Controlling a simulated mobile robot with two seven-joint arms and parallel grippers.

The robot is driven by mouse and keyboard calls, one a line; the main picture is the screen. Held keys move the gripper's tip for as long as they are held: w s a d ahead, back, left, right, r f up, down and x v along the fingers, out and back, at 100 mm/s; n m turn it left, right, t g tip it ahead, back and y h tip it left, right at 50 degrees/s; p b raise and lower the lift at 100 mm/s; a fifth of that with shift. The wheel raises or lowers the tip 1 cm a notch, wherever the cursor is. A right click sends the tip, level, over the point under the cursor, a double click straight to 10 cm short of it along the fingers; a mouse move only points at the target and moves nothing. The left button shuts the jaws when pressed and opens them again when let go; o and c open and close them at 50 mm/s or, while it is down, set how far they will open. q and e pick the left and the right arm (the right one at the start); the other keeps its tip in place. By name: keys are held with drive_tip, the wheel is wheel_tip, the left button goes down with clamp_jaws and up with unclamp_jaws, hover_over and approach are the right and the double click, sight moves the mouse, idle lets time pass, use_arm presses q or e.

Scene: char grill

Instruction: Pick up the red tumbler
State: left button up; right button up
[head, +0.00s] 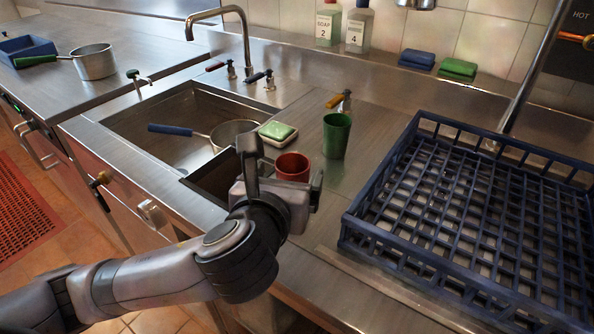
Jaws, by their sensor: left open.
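The red tumbler (292,165) stands on the steel counter just right of the sink, its lower part hidden behind my left gripper. My left gripper (283,157) is open, one finger on the left of the tumbler in the picture and the other at its right. The tumbler shows between and beyond the fingers; I cannot tell whether they touch it. My right gripper is not in view.
A green tumbler (336,136) stands close behind, to the right. A sponge (278,132) lies by the sink (130,122), which holds a blue-handled pan (232,133). A blue dish rack (352,240) fills the right. The counter between tumblers and rack is clear.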

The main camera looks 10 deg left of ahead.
sight(296, 159)
use_arm(q)
drive_tip(key=shift+x, duration=3.2)
drive_tip(key=shift+a+f, duration=0.1)
drive_tip(key=shift+a, duration=0.05)
drive_tip(key=c, duration=1.1)
